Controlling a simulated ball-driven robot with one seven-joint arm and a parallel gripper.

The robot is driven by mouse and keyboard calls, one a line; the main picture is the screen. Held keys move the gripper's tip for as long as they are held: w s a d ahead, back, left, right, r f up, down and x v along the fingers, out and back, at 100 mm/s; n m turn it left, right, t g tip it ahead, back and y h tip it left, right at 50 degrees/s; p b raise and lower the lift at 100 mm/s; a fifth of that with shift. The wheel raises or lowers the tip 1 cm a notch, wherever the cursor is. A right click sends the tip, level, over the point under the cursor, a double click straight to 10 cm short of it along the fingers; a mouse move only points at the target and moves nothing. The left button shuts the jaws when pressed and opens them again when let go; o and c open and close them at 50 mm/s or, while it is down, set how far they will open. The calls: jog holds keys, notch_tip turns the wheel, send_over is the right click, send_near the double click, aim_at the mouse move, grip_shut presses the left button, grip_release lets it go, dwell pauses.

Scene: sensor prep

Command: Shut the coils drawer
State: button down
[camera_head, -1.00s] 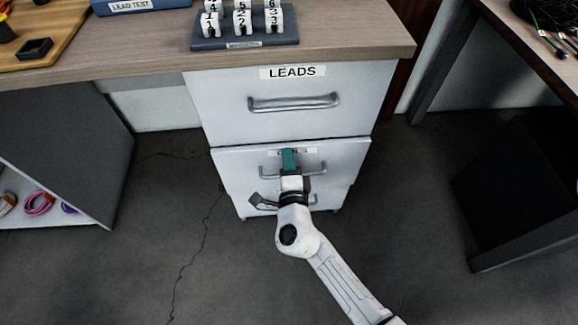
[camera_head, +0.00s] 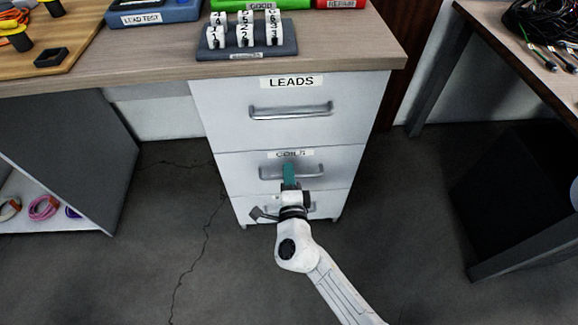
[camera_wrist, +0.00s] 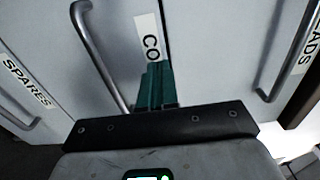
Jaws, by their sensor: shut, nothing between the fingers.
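The coils drawer (camera_head: 240,168) is the middle white drawer of the cabinet and looks flush with the drawer above it. Its COILS label (camera_head: 291,154) is partly legible, and its metal handle (camera_head: 312,172) is partly covered by my gripper. My gripper (camera_head: 289,174) has teal fingers, is shut and empty, and points at the drawer front by the handle. In the wrist view the fingers (camera_wrist: 157,85) are together against or very near the front, covering part of the label (camera_wrist: 149,40). The handle (camera_wrist: 98,55) is left of them and not gripped.
The LEADS drawer (camera_head: 230,113) above looks shut. The SPARES label (camera_wrist: 27,82) shows on the drawer below. The workbench (camera_head: 350,52) overhangs the cabinet and holds a numbered rack (camera_head: 270,52). A black box (camera_head: 520,190) stands at right. The floor around the cabinet is clear.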

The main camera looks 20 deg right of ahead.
jog(key=p+v, duration=0.2)
jog(key=v, duration=0.7)
jog(key=shift+s, duration=0.25)
jog(key=shift+a, duration=0.1)
jog(key=s+d+r+m+g+h, duration=0.2)
jog(key=s+d+m+g+h, duration=0.15)
jog(key=d+m, duration=0.7)
jog(key=s+d+r+m+g+h, duration=0.25)
jog(key=s+d+m+g, duration=0.35)
jog(key=m, duration=0.7)
jog(key=s+d+f+m+g+y, duration=0.45)
jog(key=s+m, duration=0.35)
jog(key=m, duration=0.9)
jog(key=s+a+m+g+y, duration=0.2)
jog(key=s+a+m+y, duration=0.55)
jog(key=m, duration=0.35)
notch_tip(320, 180, up, 19)
jog(key=p, duration=1.9)
jog(key=shift+w+a+n+h, duration=0.3)
jog(key=shift+w+a+n, duration=0.1)
jog(key=shift+w, duration=0.1)
